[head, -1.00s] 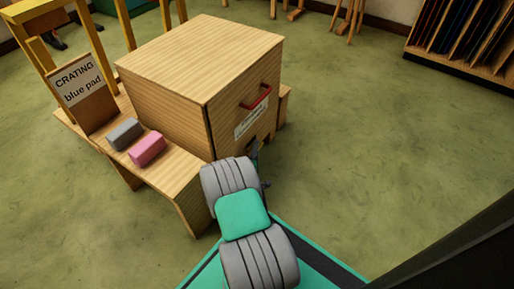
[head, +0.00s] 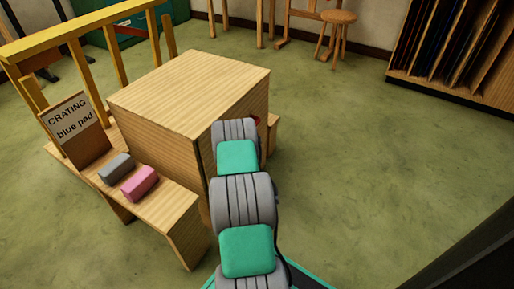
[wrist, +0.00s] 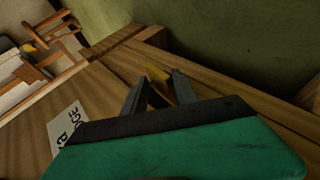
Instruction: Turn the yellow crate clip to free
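The yellow crate clip (wrist: 158,76) shows in the wrist view against the wooden crate face, between the fingertips of my gripper (wrist: 160,84). The fingers stand apart, one on each side of the clip. The clip appears close to the right finger, but I cannot tell whether they touch. The lower part of the clip is partly hidden by my gripper. The wooden crate (head: 190,88) stands on a low bench in the head view.
The bench (head: 170,205) holds a grey block (head: 116,167), a pink block (head: 140,183) and a "CRATING blue pad" sign (head: 70,122). A printed label (wrist: 66,124) is on the crate in the wrist view. Green floor to the right (head: 350,170) is clear.

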